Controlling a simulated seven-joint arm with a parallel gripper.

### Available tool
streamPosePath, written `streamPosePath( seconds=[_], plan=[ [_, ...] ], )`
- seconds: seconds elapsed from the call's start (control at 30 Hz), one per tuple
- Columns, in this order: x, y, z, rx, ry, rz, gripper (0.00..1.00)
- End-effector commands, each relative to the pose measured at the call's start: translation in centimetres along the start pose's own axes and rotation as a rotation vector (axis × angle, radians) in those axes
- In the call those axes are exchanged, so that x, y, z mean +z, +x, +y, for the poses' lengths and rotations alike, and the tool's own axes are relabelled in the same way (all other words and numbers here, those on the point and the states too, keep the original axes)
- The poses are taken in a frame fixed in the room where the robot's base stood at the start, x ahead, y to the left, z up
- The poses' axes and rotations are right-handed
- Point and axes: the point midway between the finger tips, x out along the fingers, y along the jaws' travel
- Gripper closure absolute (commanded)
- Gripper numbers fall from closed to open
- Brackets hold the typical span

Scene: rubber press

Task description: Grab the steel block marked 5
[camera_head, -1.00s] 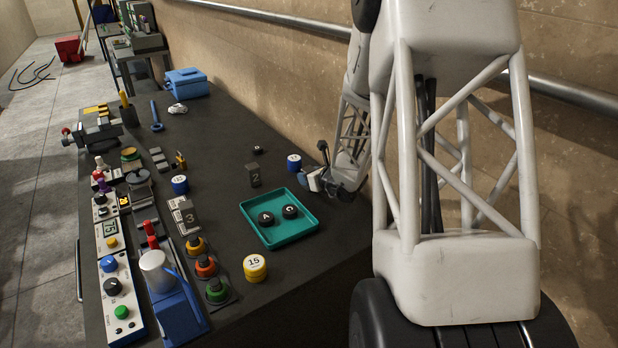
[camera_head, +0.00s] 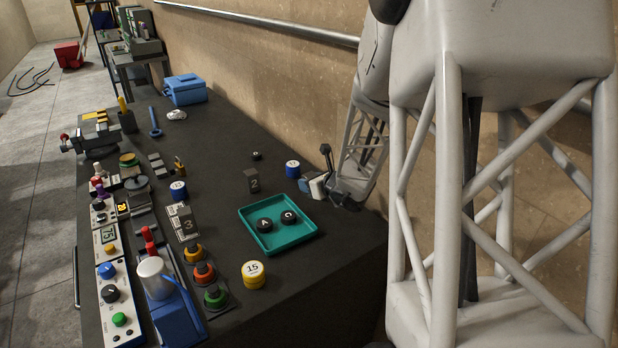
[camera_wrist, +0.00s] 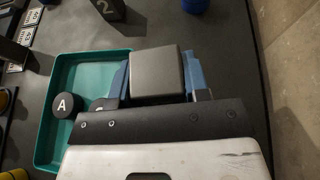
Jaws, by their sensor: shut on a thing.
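My gripper (camera_wrist: 157,84) is shut on a plain grey steel block (camera_wrist: 156,70), which sits between its two blue fingers in the wrist view. No number shows on the face I see, so I cannot read its mark. In the head view my gripper (camera_head: 313,186) is low at the table's right side, right of the green tray. I cannot tell whether the block touches the table. Other dark blocks marked 2 (camera_head: 252,181) and 3 (camera_head: 187,225) stand on the table, left of my gripper.
The green tray (camera_head: 292,248) holds black round weights marked A (camera_head: 264,225) and C (camera_head: 289,217). A blue-sided round piece (camera_head: 292,170) is close behind my gripper. A yellow 15 piece (camera_head: 253,276) stands before the tray. The wall is close on the right.

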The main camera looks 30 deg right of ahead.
Motion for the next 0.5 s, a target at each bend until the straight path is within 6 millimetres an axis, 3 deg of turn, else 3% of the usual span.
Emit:
streamPosePath(
  seconds=[0.5],
  plan=[
    [-1.6, -5.8, 3.5, -0.001, -0.001, -0.002, 1.00]
  ],
)
